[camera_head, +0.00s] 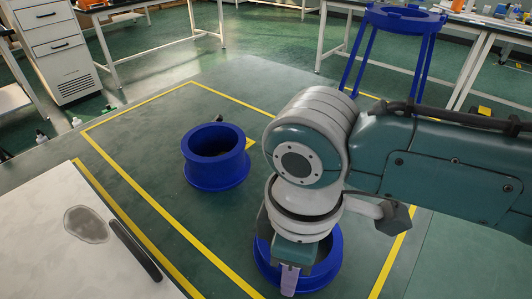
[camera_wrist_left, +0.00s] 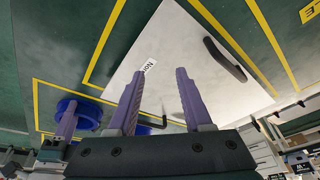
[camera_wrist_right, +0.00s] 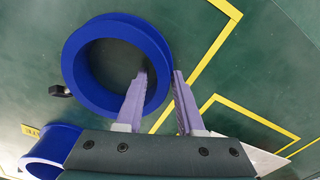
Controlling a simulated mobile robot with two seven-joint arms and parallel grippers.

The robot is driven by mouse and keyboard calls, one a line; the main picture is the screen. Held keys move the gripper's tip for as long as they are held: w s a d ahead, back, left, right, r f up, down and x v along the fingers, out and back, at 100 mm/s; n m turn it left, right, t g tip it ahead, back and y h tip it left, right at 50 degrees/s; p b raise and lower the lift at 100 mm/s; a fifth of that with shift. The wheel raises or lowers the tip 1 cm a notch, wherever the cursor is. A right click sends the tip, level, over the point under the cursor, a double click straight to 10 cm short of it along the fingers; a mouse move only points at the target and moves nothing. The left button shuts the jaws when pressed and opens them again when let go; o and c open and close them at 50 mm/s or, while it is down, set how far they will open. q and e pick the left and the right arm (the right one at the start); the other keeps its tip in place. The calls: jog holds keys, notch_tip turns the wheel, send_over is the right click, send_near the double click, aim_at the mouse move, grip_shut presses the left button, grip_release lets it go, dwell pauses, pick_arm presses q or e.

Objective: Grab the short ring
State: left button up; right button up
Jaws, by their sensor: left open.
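The short ring (camera_head: 330,270), a low blue ring, is on the green floor under my right gripper (camera_head: 289,280). My arm hides part of it in the head view. In the right wrist view the ring (camera_wrist_right: 84,85) is large. There my right gripper (camera_wrist_right: 160,75) has one finger inside the ring and the other outside, closed in on the wall with no clear gap. A taller blue ring (camera_head: 215,172) with flared rims stands apart, to the left. My left gripper (camera_wrist_left: 158,75) is open and empty, over a pale tabletop in its wrist view.
The pale tabletop (camera_head: 60,240) at lower left carries a dark bar (camera_head: 135,250) and a grey patch (camera_head: 86,225). Yellow lines (camera_head: 130,185) mark the floor. A blue stand (camera_head: 405,20) and white benches stand at the back. Floor left of the tall ring is clear.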

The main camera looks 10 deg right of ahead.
grip_shut()
dwell(1.2)
